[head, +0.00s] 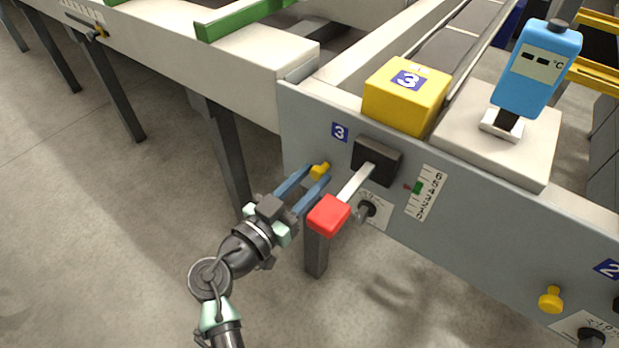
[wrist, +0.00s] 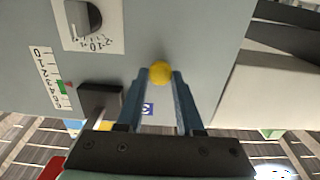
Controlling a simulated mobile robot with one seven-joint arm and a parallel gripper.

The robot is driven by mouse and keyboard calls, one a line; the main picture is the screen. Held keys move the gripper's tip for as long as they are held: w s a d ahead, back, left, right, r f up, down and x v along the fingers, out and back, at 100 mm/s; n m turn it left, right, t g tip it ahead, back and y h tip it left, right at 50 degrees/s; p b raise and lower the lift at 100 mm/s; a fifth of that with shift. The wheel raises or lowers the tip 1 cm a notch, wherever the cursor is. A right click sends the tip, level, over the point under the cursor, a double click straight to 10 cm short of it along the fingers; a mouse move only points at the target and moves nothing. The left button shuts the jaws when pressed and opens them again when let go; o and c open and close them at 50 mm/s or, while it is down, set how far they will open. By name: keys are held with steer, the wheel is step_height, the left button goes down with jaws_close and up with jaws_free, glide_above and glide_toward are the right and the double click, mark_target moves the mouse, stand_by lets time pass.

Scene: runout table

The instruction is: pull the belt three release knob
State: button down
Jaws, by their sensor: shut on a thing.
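The belt three release knob (head: 320,170) is a small yellow knob on the grey side panel (head: 300,125), just below the blue "3" label (head: 340,132). My gripper (head: 318,176) reaches it from the lower left, with its two blue fingers on either side of the knob. In the wrist view the round yellow knob (wrist: 160,72) sits between the fingertips of my gripper (wrist: 159,76), which is shut on it. The knob's stem is hidden behind its head in that view.
A lever with a red grip (head: 328,214) sticks out from a black block (head: 377,160), close to the right of my fingers. A dial (head: 367,209) and scale (head: 421,192) lie beyond. Another yellow knob (head: 550,299) is far right, near label 2. Open floor lies left.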

steer(key=shift+b+v, duration=0.7)
steer(key=shift+v, duration=0.25)
steer(key=c, duration=0.5)
jaws_free()
steer(key=shift+c, duration=0.2)
steer(key=p+v, duration=0.2)
steer(key=v, duration=1.1)
steer(key=shift+p, duration=0.35)
